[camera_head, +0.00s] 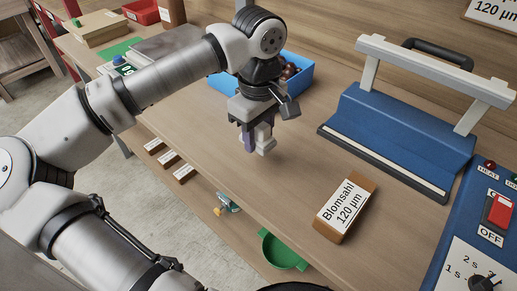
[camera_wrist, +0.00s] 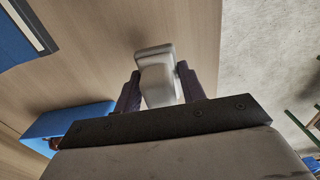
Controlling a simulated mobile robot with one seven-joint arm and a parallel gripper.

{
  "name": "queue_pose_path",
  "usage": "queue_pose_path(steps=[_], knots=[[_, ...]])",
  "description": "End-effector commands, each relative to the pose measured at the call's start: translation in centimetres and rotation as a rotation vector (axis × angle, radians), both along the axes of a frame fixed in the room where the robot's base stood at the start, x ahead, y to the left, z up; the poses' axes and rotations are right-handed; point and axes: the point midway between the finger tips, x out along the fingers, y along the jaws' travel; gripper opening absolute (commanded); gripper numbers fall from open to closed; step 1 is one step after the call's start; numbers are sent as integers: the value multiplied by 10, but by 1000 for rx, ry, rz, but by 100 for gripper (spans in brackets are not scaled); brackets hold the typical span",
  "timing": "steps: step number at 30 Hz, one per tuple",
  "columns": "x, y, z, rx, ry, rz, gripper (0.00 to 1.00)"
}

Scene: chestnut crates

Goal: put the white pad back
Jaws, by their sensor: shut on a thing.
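My gripper (camera_head: 256,145) hangs above the wooden bench, near its front edge. It is shut on a small pale, white-grey block, which appears to be the white pad (camera_head: 267,147). In the wrist view, the pad (camera_wrist: 155,62) sits between the two dark fingers of my gripper (camera_wrist: 159,88) and sticks out beyond them. In that view, the bench top lies behind it, with no other thing touching it.
A blue crate (camera_head: 226,88) with chestnuts stands behind my gripper. A blue sealing machine (camera_head: 400,130) is at right. A green bowl (camera_head: 284,252) is below the front edge.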

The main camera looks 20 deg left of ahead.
Motion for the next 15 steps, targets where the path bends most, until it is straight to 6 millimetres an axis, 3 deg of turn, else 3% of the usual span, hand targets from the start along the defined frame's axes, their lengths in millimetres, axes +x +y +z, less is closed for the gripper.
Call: queue_pose_path(steps=[8, 15], knots=[[0, 0, -22, -1, 1, 0, 19], [0, 0, -54, 0, 1, -1, 19]])
